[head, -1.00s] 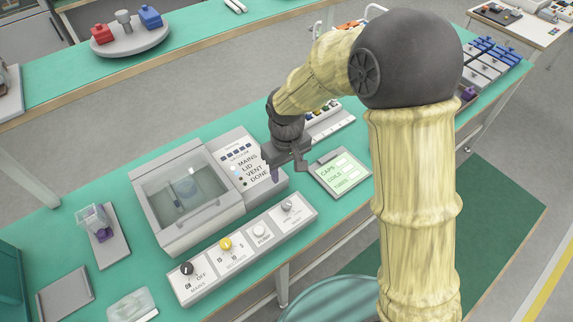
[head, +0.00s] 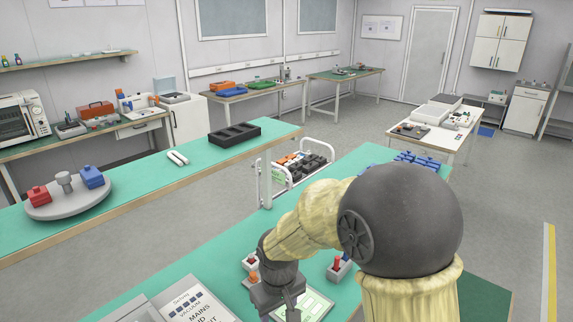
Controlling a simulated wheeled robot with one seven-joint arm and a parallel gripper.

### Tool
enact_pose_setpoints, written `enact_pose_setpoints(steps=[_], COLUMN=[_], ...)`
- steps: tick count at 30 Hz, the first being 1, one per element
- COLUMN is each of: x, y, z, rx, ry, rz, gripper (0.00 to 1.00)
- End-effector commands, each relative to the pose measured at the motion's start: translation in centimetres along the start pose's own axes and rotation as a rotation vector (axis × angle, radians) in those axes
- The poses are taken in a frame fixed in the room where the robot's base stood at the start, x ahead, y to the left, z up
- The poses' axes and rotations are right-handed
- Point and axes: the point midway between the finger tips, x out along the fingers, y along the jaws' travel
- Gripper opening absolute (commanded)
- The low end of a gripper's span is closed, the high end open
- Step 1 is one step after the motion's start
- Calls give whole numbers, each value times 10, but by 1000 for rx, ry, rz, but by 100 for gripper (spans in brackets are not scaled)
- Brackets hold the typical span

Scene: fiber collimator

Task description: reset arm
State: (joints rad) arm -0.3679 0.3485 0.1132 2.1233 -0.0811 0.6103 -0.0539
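My gripper (head: 280,304) is at the bottom middle of the head view, above the near green bench (head: 225,262). It points down beside a panel with a pale green label (head: 312,303). Its fingertips are near the lower picture edge, and I cannot tell how far apart they are. I see no object held in it. My arm reaches in from the lower right, bent over at a dark round joint. The grey machine with a labelled panel (head: 192,303) is cut off at the bottom, left of the gripper.
Small red-topped parts (head: 338,264) stand on the bench close behind my arm. A white-railed cart (head: 300,172) stands beyond the bench. The far green bench holds a round grey tray (head: 70,206) with red and blue blocks and a black tray (head: 234,134). Grey floor lies between.

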Motion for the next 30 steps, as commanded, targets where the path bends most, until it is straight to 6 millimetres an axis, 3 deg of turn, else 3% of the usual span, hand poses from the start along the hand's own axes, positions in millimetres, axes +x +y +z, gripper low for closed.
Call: enact_pose_setpoints(steps=[1,6,9,12,28,30], x=[-8,-23,-28,-30,-30,-30], y=[24,81,98,105,106,106], z=[21,94,132,154,160,160], rx=[84,358,489,568,589,589], ry=[21,96,133,154,160,160], rz=[10,42,59,69,72,72], gripper=[52,52,52,52,52,38])
